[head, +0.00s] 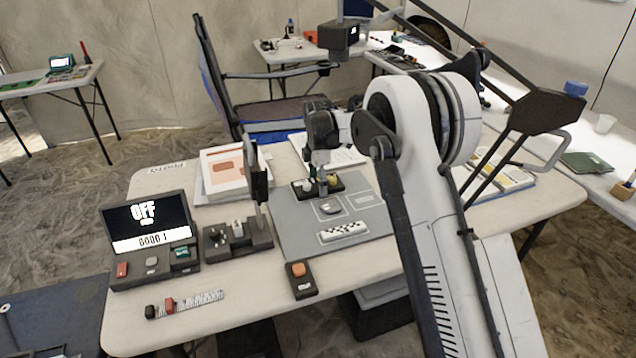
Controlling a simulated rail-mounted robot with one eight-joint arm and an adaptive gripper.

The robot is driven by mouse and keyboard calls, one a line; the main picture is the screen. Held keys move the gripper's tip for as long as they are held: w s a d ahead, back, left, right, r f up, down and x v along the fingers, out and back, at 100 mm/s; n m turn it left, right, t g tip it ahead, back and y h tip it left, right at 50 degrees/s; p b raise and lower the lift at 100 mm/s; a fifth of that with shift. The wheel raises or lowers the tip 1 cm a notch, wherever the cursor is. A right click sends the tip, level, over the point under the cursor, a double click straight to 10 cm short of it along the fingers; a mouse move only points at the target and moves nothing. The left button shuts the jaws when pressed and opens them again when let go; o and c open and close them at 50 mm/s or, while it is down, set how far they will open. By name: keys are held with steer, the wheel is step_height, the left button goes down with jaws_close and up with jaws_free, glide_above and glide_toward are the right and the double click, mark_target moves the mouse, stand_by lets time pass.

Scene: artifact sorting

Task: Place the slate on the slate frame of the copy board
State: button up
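The copy board (294,222) is a grey mat on the table with pale outlined frames. One outlined frame at its right (362,200) looks empty. A grey rounded piece (330,207) lies in another outline. A white bar with black checks (343,231) lies near the front of the board. I cannot tell for sure which piece is the slate. My gripper (323,193) points down over the back part of the board, just behind the grey piece. Its fingertips are small and partly merge with a dark tray behind, so their opening and any contact are unclear.
The dark tray (301,190) holds small pieces. A display reading OFF (146,222) stands at left, beside a dark stand (238,240) with an upright post. A ruler (196,303) and an orange-button box (300,280) lie in front. Books (228,172) lie behind.

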steer(key=o, duration=0.4)
steer(key=shift+r, duration=0.1)
steer(key=shift+r+p, duration=0.5)
steer(key=shift+r, duration=2.35)
